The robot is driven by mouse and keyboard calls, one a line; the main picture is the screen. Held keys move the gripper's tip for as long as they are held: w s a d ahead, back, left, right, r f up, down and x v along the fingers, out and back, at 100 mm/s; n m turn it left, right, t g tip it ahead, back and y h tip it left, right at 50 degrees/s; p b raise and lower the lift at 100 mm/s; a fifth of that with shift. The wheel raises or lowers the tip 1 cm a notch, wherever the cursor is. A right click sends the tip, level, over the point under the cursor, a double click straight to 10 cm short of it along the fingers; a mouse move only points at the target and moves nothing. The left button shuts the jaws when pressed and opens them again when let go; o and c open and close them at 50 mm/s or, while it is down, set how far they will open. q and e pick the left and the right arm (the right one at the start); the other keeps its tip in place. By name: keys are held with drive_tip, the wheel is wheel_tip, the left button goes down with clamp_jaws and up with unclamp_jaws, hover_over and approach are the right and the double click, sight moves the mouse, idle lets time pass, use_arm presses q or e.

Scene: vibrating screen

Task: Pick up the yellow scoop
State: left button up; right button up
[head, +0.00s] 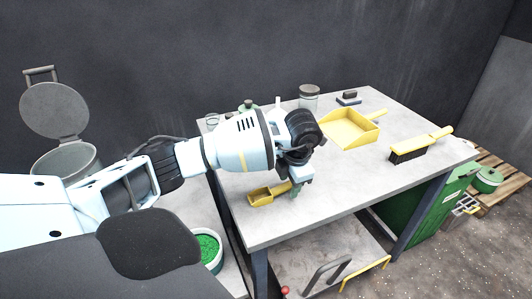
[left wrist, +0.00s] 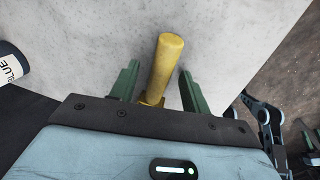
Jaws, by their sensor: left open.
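The yellow scoop (head: 261,197) lies on the grey table near its front left edge. In the head view its bowl shows to the left and its handle runs right under my left gripper (head: 295,188). In the left wrist view the yellow handle (left wrist: 166,66) stands between the two green fingers of my left gripper (left wrist: 158,88). The gripper is open, with a visible gap on each side of the handle. The scoop's bowl is hidden in the wrist view by the gripper body.
The table (head: 340,190) also bears a yellow dustpan (head: 350,130), a yellow-handled brush (head: 420,146), a jar (head: 309,98) and a small dark block (head: 348,97). A bowl of green grains (head: 207,250) stands lower left.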

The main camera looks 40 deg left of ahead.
use_arm(q)
clamp_jaws()
drive_tip(key=shift+r, duration=0.1)
drive_tip(key=shift+r, duration=0.45)
wheel_tip(320, 180, up, 2)
drive_tip(key=shift+w+r, duration=0.1)
drive_tip(key=shift+r, duration=0.05)
drive_tip(key=s+d+r, duration=0.1)
drive_tip(key=s+d, duration=0.8)
drive_tip(key=s, duration=0.4)
drive_tip(key=shift+d+r, duration=0.15)
drive_tip(key=shift+r, duration=0.15)
